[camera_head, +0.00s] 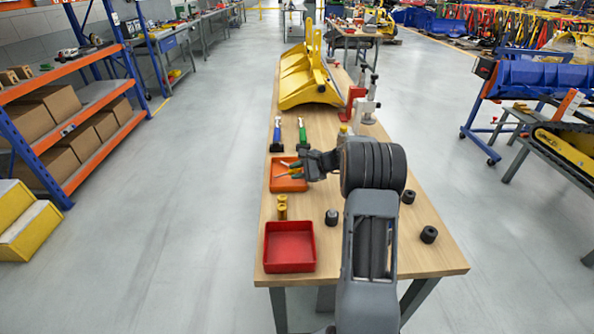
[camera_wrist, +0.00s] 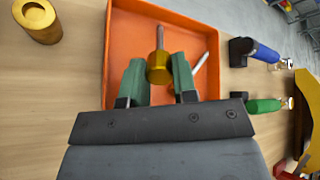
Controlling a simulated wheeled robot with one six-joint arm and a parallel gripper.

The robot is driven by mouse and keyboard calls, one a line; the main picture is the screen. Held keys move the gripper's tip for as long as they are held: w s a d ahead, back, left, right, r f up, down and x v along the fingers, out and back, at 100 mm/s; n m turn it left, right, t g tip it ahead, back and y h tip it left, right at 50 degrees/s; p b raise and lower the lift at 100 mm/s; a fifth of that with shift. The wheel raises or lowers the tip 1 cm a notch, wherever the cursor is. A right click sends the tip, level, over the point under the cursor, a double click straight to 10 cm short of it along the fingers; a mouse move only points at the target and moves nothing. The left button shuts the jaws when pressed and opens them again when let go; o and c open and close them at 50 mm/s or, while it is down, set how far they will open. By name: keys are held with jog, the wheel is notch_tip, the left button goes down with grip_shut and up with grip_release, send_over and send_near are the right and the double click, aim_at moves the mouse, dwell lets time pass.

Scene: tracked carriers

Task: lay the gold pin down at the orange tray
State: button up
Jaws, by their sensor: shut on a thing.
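The gold pin (camera_wrist: 159,70) has a thick gold head and a thin silver shaft. My gripper (camera_wrist: 160,78) is shut on its head between two green fingers, over the orange tray (camera_wrist: 125,38) in the wrist view. The shaft points away from my gripper. Whether the pin touches the tray floor I cannot tell. A second slim silver piece (camera_wrist: 201,62) shows in the tray beside the right finger. In the head view the orange tray (camera_head: 288,186) sits near the table's left edge, with my gripper (camera_head: 292,169) over it; the pin is too small there to make out clearly.
Dark round parts (camera_head: 331,217) lie to the right. A yellow bucket (camera_head: 305,85) stands farther back.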

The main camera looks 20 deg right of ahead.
jog(key=o, duration=1)
jog(key=shift+d, duration=0.1)
jog(key=v, duration=1.3)
jog(key=shift+s+d+r, duration=0.15)
jog(key=shift+s+d, duration=0.05)
jog(key=shift+s, duration=0.05)
jog(key=shift+a, duration=0.1)
jog(key=s+a+r+n+g+h+p, duration=0.1)
jog(key=s+a+r+n+g+h, duration=0.2)
jog(key=a, duration=0.8)
jog(key=s+a+n+h+p, duration=0.1)
jog(key=s+a+n+h, duration=0.1)
jog(key=s+a+n, duration=0.2)
jog(key=s+a+r+n+h+p, duration=0.1)
jog(key=s+a+n, duration=0.3)
jog(key=s, duration=0.4)
jog(key=s+a+n+g+h+p, duration=0.1)
jog(key=s+a+n+h, duration=0.2)
jog(key=s+n, duration=0.3)
jog(key=shift+s+a+r+p, duration=0.35)
jog(key=shift+s+a, duration=0.05)
jog(key=shift+a, duration=0.25)
